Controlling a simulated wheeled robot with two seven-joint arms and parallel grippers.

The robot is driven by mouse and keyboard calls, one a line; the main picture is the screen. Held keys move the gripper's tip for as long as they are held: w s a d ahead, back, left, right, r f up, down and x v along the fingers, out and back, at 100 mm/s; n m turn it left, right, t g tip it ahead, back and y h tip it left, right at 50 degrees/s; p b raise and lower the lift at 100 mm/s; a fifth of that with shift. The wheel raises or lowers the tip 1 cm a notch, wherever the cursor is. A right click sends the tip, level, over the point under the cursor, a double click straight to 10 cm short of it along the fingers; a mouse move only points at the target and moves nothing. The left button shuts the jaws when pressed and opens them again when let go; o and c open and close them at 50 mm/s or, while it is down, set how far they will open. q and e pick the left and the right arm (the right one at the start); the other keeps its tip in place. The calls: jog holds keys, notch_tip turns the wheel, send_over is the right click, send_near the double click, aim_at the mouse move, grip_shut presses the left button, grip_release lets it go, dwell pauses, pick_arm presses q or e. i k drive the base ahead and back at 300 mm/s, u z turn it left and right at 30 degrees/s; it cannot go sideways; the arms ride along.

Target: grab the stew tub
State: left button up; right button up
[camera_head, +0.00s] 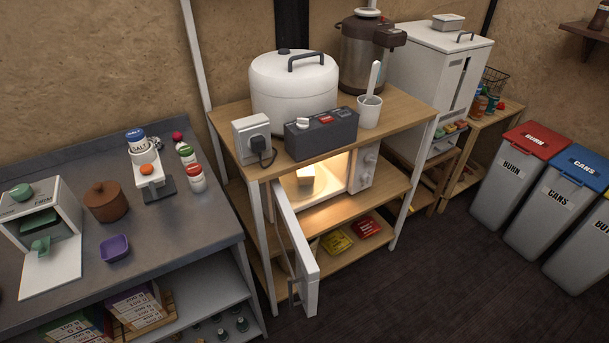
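A small pale tub-like item (306,180) sits inside the lit microwave (360,172), on the middle shelf of the wooden rack. It may be the stew tub, but no label is readable. The microwave door (299,255) hangs wide open toward me, at the left of the opening. The rack's top shelf and the dark box above hide the upper part of the microwave. A brown lidded pot (106,202) stands on the grey counter at the left. Neither of my grippers is in view.
The grey counter (95,264) also bears a white machine (52,262), a purple bowl (114,248) and several bottles. A white rice cooker (293,88) and dark box (322,134) stand above the microwave. Bins (510,180) stand at right. The floor (425,290) in front is clear.

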aim_at(306, 175)
jog(key=k, duration=0.4)
jog(key=z, duration=0.95)
jog(key=i, duration=1.4)
jog(key=u, duration=1.15)
